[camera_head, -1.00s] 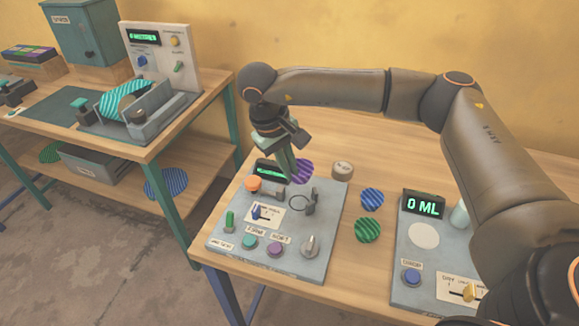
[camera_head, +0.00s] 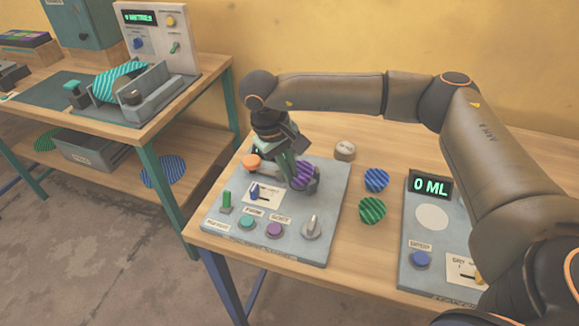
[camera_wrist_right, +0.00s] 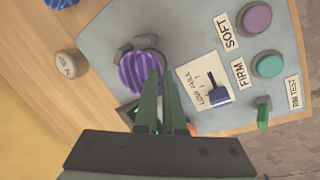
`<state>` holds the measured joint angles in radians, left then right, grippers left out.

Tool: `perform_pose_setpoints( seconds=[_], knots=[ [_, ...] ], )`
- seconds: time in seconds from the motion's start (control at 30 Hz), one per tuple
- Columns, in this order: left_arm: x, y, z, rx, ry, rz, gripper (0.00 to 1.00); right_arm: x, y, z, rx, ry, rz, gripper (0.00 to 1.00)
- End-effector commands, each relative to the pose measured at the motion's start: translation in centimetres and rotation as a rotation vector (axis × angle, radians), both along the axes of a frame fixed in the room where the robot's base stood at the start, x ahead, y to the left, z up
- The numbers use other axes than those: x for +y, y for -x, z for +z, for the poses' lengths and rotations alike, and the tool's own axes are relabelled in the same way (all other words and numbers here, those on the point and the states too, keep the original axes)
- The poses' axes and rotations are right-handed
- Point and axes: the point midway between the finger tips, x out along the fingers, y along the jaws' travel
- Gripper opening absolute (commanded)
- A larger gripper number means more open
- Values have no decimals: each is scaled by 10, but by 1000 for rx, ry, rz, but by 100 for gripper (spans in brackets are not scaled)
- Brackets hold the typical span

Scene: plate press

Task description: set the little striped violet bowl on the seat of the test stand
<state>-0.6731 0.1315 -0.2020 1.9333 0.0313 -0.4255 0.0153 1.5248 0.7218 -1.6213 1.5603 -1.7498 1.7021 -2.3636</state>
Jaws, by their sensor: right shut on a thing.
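The little violet striped bowl (camera_head: 304,176) is held by its edge in my right gripper (camera_head: 294,164), which is shut on it. It also shows in the right wrist view (camera_wrist_right: 137,74), beside the fingertips (camera_wrist_right: 160,75). The test stand (camera_head: 325,222) is a grey panel on the wooden bench. The bowl is over the stand's dark ring-shaped seat, and mostly hides it; a dark grey bracket (camera_head: 315,187) shows at its right edge. I cannot tell whether the bowl touches the seat. My left gripper is not in view.
The stand carries a green lever (camera_head: 226,203), a green button (camera_head: 247,222), a violet button (camera_head: 274,229), a knob (camera_head: 312,228) and an orange knob (camera_head: 252,161). Blue (camera_head: 376,180) and green (camera_head: 373,210) striped discs and a round tan weight (camera_head: 345,150) lie to the right.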

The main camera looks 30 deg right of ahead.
Motion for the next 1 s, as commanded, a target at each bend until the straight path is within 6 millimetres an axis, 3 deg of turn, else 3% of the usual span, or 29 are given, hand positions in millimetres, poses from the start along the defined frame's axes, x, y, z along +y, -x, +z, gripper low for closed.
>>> perform_pose_setpoints(
  seconds=[0.37,1.0],
  knots=[
    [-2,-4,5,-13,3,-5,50,0,0,0,-1,0,0,0],
    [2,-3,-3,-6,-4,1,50,0,0,-5,-1,0,0,0]
  ],
)
